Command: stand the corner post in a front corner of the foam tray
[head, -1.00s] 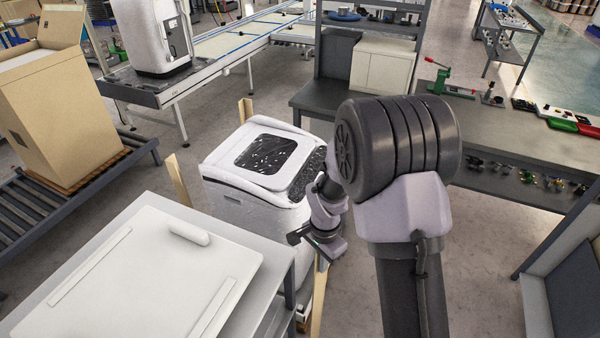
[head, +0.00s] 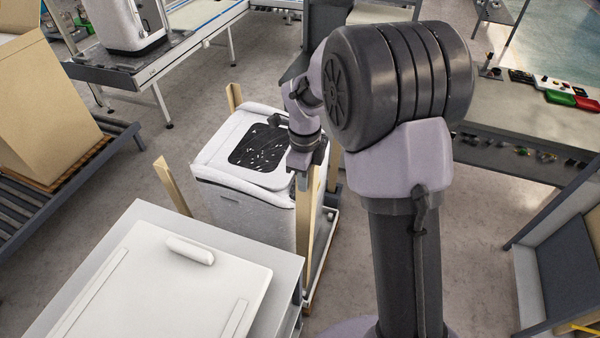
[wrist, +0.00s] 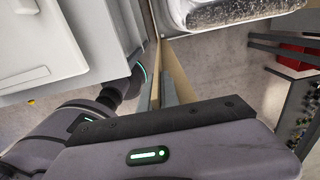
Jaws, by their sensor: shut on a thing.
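A tan corner post (head: 307,225) stands roughly upright at the near right corner of the white appliance. My gripper (head: 305,163) is shut on its upper part. In the wrist view the post (wrist: 177,72) runs away below the gripper (wrist: 170,100), beside the appliance. A pale low rim (head: 331,220), seemingly the foam tray, shows at the appliance's right foot. The post's lower end is partly hidden by the table, so I cannot tell whether it sits in a tray corner. Two other posts stand at the near left (head: 172,185) and far left (head: 234,97).
The white appliance (head: 245,205) stands close beside the post. A grey table (head: 150,215) with a white panel (head: 150,290) is at the near left. A workbench (head: 525,150) stands at the right. Open floor lies between the appliance and the right side.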

